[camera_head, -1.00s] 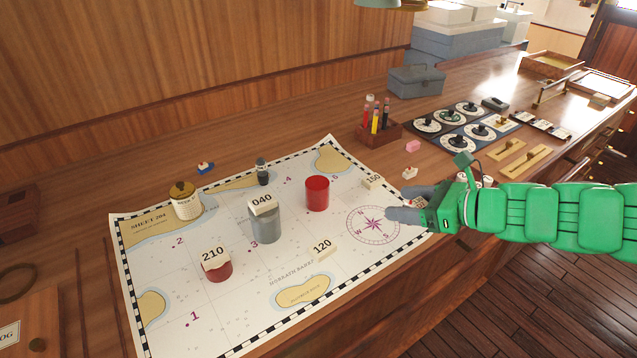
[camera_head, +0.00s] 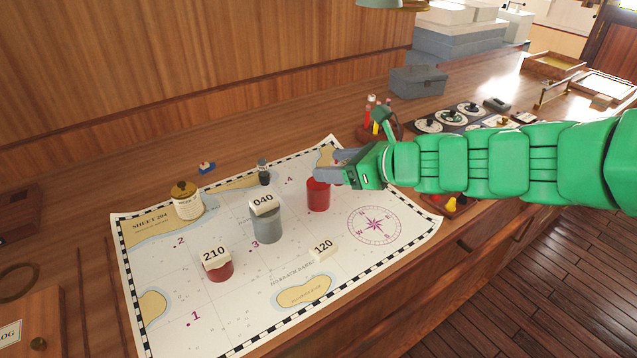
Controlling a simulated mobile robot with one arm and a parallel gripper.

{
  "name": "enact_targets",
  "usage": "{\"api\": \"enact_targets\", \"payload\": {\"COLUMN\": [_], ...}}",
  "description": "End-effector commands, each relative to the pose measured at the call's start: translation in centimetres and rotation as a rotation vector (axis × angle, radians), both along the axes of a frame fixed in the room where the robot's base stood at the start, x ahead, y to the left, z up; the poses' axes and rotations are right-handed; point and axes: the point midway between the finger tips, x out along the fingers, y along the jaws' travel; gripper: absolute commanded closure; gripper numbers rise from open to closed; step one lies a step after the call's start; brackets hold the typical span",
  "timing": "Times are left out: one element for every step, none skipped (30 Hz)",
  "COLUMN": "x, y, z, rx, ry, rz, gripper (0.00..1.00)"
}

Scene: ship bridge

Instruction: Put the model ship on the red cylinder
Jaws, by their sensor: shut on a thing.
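The red cylinder (camera_head: 318,196) stands upright on the chart, right of the grey cylinder. My gripper (camera_head: 324,165) is at the top of the red cylinder, coming in from the right, and covers part of its upper edge. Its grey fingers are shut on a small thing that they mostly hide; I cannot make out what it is.
The grey cylinder (camera_head: 267,226) bears a block marked 040 (camera_head: 263,204). A red disc (camera_head: 219,271) bears a block marked 210 (camera_head: 215,256). A block marked 120 (camera_head: 323,247) and a lidded jar (camera_head: 186,205) stand on the chart (camera_head: 240,322). My arm hides part of the counter.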

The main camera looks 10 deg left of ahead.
Motion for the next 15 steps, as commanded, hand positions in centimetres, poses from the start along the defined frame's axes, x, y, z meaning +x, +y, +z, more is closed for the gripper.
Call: {"api": "enact_targets", "payload": {"x": [-0.1, -0.1, -0.1, -0.1, -0.1, -0.1, -0.1, 0.0, 0.2, 0.4, 0.6, 1.0, 1.3, 1.7, 2.2], "y": [0.6, 0.8, 1.1, 1.3, 1.4, 1.5, 1.6, 1.7, 1.9, 2.0, 2.1, 2.3, 2.4, 2.6, 2.8], "z": [0.2, 0.3, 0.4, 0.5, 0.6, 0.6, 0.6, 0.6, 0.6, 0.5, 0.4, 0.2, 0.1, -0.1, -0.4], "rx": [0.002, 0.003, 0.004, 0.004, 0.004, 0.005, 0.005, 0.005, 0.006, 0.006, 0.006, 0.006, 0.007, 0.007, 0.006], "ry": [0.000, 0.000, 0.001, 0.001, 0.000, 0.001, 0.001, 0.001, 0.002, 0.002, 0.001, 0.001, 0.001, 0.001, 0.001], "rz": [0.004, 0.004, 0.005, 0.006, 0.005, 0.004, 0.004, 0.004, 0.005, 0.005, 0.005, 0.004, 0.003, 0.003, 0.003], "gripper": [0.64, 0.64, 0.64, 0.64, 0.64, 0.64, 0.64, 0.64, 0.64, 0.64, 0.64, 0.64, 0.64, 0.64, 0.64]}}
